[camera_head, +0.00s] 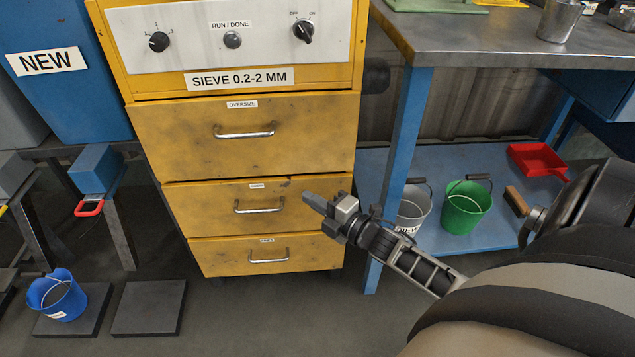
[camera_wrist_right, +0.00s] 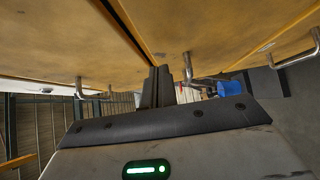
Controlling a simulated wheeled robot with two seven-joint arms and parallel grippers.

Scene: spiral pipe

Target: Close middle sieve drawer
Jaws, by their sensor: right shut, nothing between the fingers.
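The yellow sieve cabinet has three stacked drawers with metal bar handles. The middle drawer (camera_head: 215,214) sits between the top drawer labelled OVERSIZE (camera_head: 180,135) and the bottom drawer (camera_head: 225,262). Its front looks flush or nearly flush with the others; a dark seam runs along its top edge. My right gripper (camera_head: 312,203) is shut and empty in front of its right part, right of the middle handle (camera_head: 259,206). In the right wrist view the closed fingers (camera_wrist_right: 157,86) are close to the yellow fronts; contact cannot be told. My left gripper is not in view.
A metal-topped bench with blue legs (camera_head: 405,130) stands right of the cabinet. Its lower shelf holds a grey bucket (camera_head: 411,211), a green bucket (camera_head: 463,212) and a red dustpan (camera_head: 537,160). A blue bucket (camera_head: 57,297) sits at lower left. The floor before the cabinet looks clear.

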